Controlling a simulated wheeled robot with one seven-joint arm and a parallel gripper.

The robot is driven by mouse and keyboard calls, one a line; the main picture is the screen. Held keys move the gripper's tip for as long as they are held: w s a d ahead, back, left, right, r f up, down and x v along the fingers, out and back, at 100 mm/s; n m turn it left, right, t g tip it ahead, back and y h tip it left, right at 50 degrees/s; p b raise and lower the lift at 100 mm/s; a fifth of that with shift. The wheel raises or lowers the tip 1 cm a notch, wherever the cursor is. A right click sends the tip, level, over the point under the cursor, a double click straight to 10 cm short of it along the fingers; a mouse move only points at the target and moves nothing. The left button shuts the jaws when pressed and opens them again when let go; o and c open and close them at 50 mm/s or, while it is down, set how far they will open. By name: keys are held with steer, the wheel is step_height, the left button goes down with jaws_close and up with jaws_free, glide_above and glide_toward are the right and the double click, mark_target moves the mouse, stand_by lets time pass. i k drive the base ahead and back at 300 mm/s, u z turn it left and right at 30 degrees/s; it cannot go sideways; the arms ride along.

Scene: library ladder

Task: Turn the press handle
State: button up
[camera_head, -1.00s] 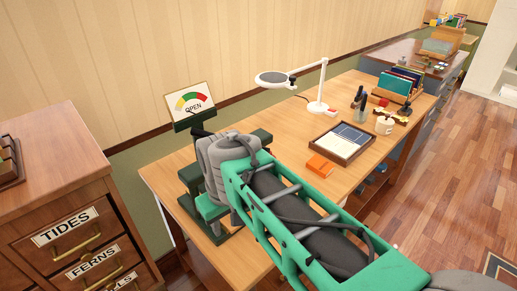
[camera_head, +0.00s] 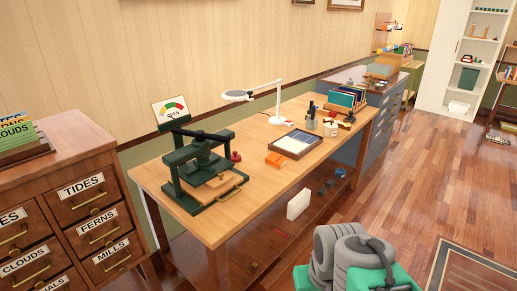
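The dark green press (camera_head: 193,178) stands upright on the near left end of the wooden table. Its press handle (camera_head: 203,134) is a dark bar across the top. A light wooden board (camera_head: 217,187) lies in the press's base. A dial sign (camera_head: 172,112) reading "OPEN", with a green-to-red arc, stands behind the press. My grey and green arm shows at the bottom right, well apart from the press. My gripper's fingers do not show.
A labelled drawer cabinet (camera_head: 78,165) stands at left. The wooden floor (camera_head: 420,155) at right is largely clear.

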mark_target(199, 135)
steer(key=u, duration=0.6)
steer(key=i, duration=0.55)
steer(key=u, duration=0.75)
steer(key=i, duration=0.45)
steer(key=u, duration=0.1)
